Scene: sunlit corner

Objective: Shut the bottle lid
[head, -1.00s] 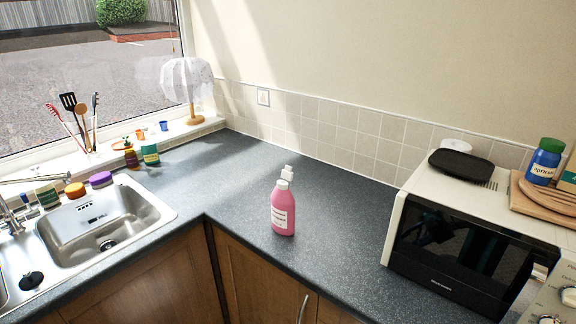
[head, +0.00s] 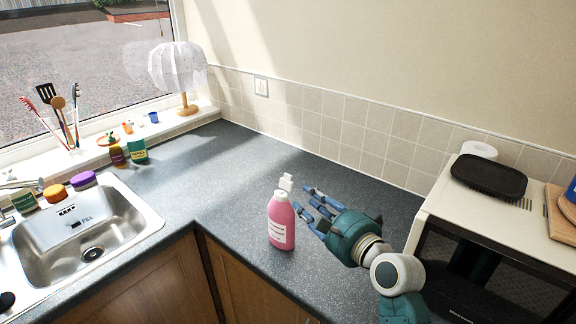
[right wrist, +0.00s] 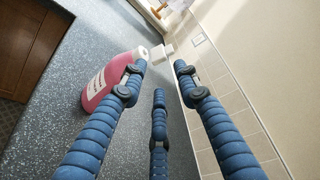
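A pink bottle (head: 281,222) with a white label stands upright on the dark counter. Its white flip lid (head: 286,183) stands up above the neck and looks open. My right gripper (head: 309,202) is just right of the bottle, fingers spread and empty, pointing towards it. In the right wrist view, the open blue fingers (right wrist: 162,66) frame the scene. The bottle (right wrist: 108,80) shows there behind the left finger, and the white lid (right wrist: 162,52) lies between the fingertips, farther off. Whether any finger touches the bottle is unclear. My left gripper is out of view.
A white microwave (head: 440,208) with a black tray (head: 489,177) on top stands right of my right arm. A sink (head: 90,228) is at the left. The counter (head: 225,165) behind the bottle is clear up to the tiled wall.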

